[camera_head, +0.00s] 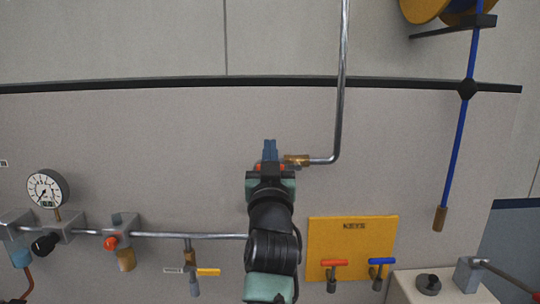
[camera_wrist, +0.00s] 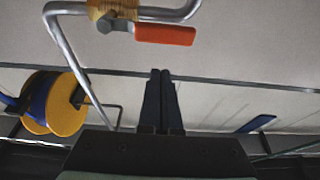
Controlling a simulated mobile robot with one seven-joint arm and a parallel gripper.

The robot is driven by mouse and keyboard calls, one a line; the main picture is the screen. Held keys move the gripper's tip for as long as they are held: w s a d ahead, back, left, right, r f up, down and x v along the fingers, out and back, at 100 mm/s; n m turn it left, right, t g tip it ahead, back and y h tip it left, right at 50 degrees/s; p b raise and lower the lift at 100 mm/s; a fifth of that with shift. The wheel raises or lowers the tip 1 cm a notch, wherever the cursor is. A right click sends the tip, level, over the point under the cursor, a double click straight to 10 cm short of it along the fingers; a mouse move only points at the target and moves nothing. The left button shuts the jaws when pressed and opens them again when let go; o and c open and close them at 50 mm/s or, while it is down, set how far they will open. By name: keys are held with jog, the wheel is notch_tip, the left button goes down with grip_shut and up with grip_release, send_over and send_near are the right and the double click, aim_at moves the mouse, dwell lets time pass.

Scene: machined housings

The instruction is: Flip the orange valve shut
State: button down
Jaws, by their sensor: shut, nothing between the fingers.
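The orange valve handle (camera_wrist: 165,34) shows in the wrist view, long and flat, joined by a bent metal lever to a brass valve body (camera_wrist: 112,7) on a steel pipe. In the head view the brass body (camera_head: 297,160) sits at the lower end of the bent pipe, and the handle is mostly hidden behind my gripper. My gripper (camera_head: 269,148) is just left of the brass body. Its dark blue fingers (camera_wrist: 160,74) are together and empty, with a gap in the picture between their tips and the handle. Contact cannot be told.
A yellow panel (camera_head: 325,233) with a red-orange handle (camera_head: 334,263) and a blue handle (camera_head: 382,262) is lower right. A gauge (camera_head: 47,188), a red knob (camera_head: 110,242) and a yellow lever (camera_head: 208,272) are lower left. A blue hose (camera_head: 456,145) hangs right. The wall above left is clear.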

jog(key=shift+f+p, duration=0.4)
jog(key=shift+f, duration=1.15)
